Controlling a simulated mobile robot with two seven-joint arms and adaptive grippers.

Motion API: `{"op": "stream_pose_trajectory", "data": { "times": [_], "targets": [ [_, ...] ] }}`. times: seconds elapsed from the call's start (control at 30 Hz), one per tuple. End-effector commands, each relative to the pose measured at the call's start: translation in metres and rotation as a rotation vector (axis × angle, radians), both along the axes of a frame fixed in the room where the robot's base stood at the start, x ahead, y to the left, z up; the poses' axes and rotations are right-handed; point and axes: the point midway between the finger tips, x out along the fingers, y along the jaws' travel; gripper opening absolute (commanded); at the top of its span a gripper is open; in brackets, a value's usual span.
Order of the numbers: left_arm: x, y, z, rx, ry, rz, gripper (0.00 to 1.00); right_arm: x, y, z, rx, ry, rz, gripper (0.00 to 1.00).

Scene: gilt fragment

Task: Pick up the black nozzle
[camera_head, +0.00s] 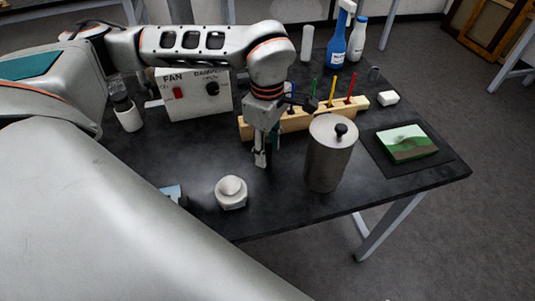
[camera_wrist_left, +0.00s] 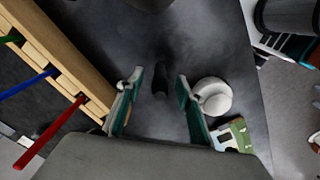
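A small dark object, which looks like the black nozzle (camera_wrist_left: 160,82), is on the dark table between the spread fingers of my left gripper in the left wrist view. Its outline is dim against the black top. My left gripper (camera_head: 264,154) points down over the table in the head view, in front of the wooden rack. Its fingers are open, one on each side of the nozzle, with no visible contact. In the head view I cannot make out the nozzle; the gripper seems to hide it. My right gripper is in neither view.
A metal canister (camera_head: 329,160) stands close right of the gripper. The wooden rack (camera_head: 292,123) with coloured sticks is behind. A white round jar (camera_head: 231,192) is front left. A fan box (camera_head: 195,95), bottles (camera_head: 338,40) and a green-white block (camera_head: 406,143) stand farther off.

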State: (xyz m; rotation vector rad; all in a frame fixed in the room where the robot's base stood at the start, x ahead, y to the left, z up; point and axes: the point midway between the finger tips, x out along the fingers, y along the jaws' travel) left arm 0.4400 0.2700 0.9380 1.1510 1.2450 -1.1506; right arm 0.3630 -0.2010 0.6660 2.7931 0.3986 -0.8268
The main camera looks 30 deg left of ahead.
Motion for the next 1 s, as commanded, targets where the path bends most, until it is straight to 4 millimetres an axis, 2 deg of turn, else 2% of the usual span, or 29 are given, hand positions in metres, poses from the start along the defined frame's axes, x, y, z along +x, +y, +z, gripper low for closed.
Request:
{"op": "stream_pose_trajectory", "data": {
  "times": [0.03,0.17,0.67,0.87,1.0],
  "targets": [
    [0.0,0.0,0.0,0.0,0.0,0.0,0.37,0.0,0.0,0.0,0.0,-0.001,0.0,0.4],
    [0.0,0.0,0.0,0.0,0.0,0.0,0.03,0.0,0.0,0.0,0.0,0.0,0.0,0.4],
    [0.0,0.0,0.007,0.0,-0.001,0.0,0.01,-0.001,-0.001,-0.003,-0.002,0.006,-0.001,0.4],
    [0.001,0.0,0.035,0.0,-0.006,0.0,0.01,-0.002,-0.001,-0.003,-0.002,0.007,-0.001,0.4],
    [0.002,0.0,0.074,0.0,-0.008,0.0,0.01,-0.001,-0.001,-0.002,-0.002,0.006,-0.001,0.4]
  ]
}}
